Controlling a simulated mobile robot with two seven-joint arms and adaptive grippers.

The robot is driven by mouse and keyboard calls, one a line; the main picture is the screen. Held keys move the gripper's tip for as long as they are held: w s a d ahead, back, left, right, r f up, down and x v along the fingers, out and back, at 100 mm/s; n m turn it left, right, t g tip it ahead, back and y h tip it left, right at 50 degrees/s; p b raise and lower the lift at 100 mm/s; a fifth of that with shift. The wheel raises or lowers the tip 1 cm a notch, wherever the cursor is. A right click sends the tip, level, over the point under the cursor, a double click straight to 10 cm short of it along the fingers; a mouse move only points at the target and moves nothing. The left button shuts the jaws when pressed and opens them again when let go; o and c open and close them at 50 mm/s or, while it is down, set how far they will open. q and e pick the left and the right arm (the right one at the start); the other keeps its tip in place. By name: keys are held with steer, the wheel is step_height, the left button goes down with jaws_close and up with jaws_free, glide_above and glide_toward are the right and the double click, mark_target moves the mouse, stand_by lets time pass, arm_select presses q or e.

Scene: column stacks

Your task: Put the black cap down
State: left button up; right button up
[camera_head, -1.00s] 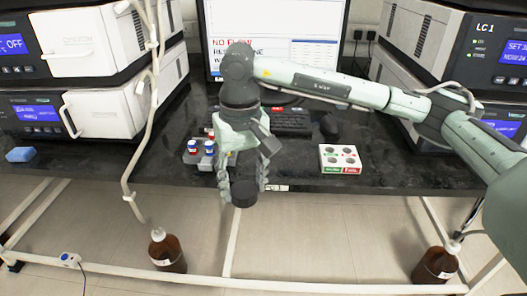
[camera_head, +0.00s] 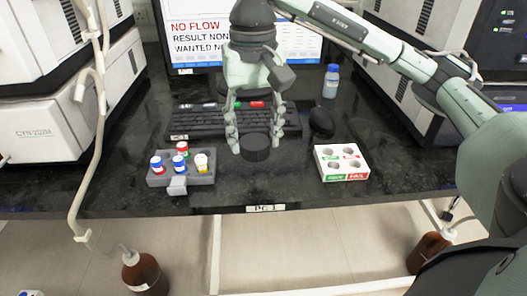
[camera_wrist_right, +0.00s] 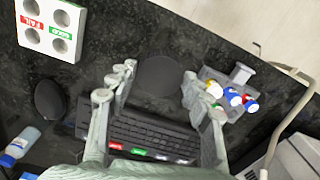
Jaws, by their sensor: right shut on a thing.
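My right gripper (camera_head: 256,145) points down over the dark bench (camera_head: 300,190), in front of the keyboard. It is shut on the round black cap (camera_head: 256,149), which sits between the fingertips. The cap also shows as a dark disc in the right wrist view (camera_wrist_right: 158,77), with the fingers on both sides of it. I cannot tell whether its underside touches the bench. My left gripper is not in view.
A grey rack (camera_head: 180,176) with several coloured-cap vials stands left of the cap. A white sorting block (camera_head: 341,163) with holes stands to the right. The keyboard (camera_head: 200,120), mouse (camera_head: 321,121) and a blue-capped bottle (camera_head: 331,82) lie behind. Bare bench surrounds the cap.

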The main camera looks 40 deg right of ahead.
steer(key=d, duration=0.1)
steer(key=w+d+f, duration=0.1)
steer(key=d+f, duration=0.1)
steer(key=shift+w, duration=0.25)
step_height(320, 180, down, 4)
steer(key=shift+r, duration=0.2)
steer(key=shift+f, duration=0.2)
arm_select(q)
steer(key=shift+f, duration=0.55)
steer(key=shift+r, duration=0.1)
arm_select(e)
steer(key=shift+f, duration=0.1)
